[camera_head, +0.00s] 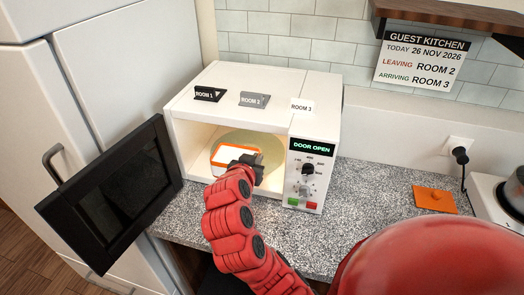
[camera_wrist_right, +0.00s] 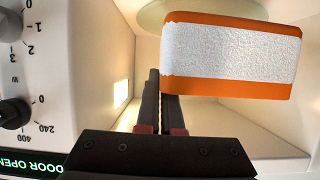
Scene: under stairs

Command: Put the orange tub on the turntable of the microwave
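The orange tub (camera_head: 214,158), white inside with an orange rim, is inside the open microwave (camera_head: 240,82), over the left front of the pale green turntable (camera_head: 263,138). The wrist view is upside down; there the tub (camera_wrist_right: 230,90) has a white band, and the turntable (camera_wrist_right: 190,14) shows behind its base. I cannot tell whether the tub touches the turntable. My right gripper (camera_head: 256,162) is at the tub's right end, dark fingers close together. In the wrist view one finger of the gripper (camera_wrist_right: 163,95) stays outside the tub's wall and the other passes behind it. My left gripper is out of view.
The microwave door (camera_head: 105,195) stands wide open at the left; the display (camera_head: 312,147) reads DOOR OPEN. An orange lid (camera_head: 434,199) lies on the speckled counter (camera_head: 360,200), near a hob (camera_head: 495,200). Room tags stand on the microwave's top. A white fridge (camera_head: 120,60) is at left.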

